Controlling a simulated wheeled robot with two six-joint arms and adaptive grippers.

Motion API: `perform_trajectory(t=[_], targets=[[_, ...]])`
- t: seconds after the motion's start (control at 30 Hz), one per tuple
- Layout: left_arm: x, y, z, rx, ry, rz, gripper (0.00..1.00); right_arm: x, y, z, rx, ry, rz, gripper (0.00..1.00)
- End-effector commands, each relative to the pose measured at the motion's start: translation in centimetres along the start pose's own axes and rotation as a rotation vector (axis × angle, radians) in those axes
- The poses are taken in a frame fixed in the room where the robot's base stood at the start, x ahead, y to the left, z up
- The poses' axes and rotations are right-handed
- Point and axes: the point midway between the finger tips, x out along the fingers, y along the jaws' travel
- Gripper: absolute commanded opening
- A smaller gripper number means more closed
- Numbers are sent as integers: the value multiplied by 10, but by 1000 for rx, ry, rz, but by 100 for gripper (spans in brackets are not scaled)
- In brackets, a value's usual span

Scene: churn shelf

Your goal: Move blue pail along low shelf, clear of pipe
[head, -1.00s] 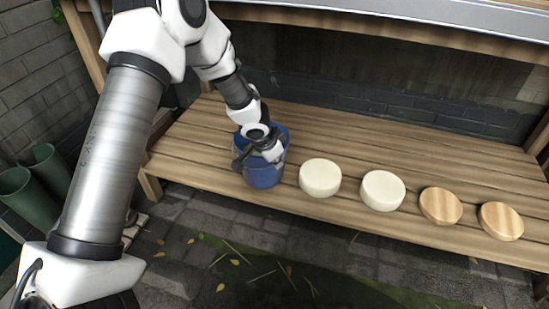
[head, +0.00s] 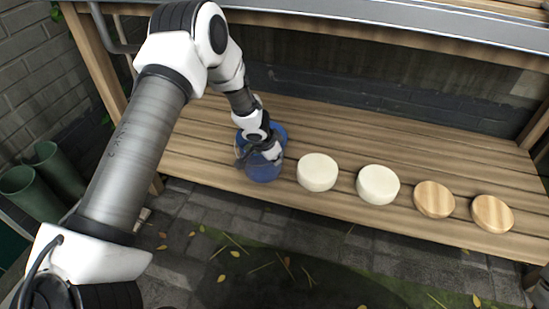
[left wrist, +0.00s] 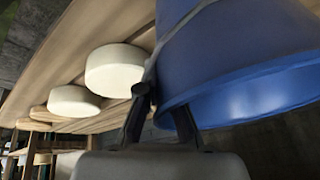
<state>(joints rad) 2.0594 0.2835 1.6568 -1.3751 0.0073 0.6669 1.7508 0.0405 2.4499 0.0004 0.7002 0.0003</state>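The blue pail (head: 263,173) stands upright on the slatted low shelf, left of a row of round blocks. My left gripper (head: 262,155) reaches down over its near side and hides part of its rim. In the left wrist view the pail (left wrist: 240,60) fills the upper right, with a thin grey handle across its wall. The two dark fingers (left wrist: 163,103) lean inward around the pail's edge, with blue between them. They look shut on it, though the exact contact is partly hidden. My right gripper is not in view. I see no clear pipe beside the pail.
Two cream discs (head: 317,172) and two wooden discs (head: 434,199) line the shelf (head: 400,140) right of the pail; the nearest is close to it. Free slats lie behind them. An upper board overhangs the shelf. Green boots (head: 55,170) stand at far left.

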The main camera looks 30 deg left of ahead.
Motion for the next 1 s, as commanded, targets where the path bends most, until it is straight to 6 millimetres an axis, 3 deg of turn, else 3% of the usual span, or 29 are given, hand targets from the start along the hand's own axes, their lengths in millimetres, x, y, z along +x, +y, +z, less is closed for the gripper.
perform_trajectory(t=[0.1, 0.17, 0.2, 0.57, 0.67, 1.0], targets=[[2, -1, -1, 1, 4, -2, 0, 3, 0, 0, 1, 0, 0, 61], [1, 0, 0, 0, 0, 0, 25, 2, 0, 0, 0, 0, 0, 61], [1, 0, 0, 0, 0, 0, 31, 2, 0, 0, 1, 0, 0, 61], [-4, 0, -1, 0, 1, 0, 31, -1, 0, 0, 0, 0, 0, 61], [-19, -1, -1, -2, 3, -1, 31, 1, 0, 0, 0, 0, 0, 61], [-105, -1, -2, -2, 3, 0, 31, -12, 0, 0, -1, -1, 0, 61]])
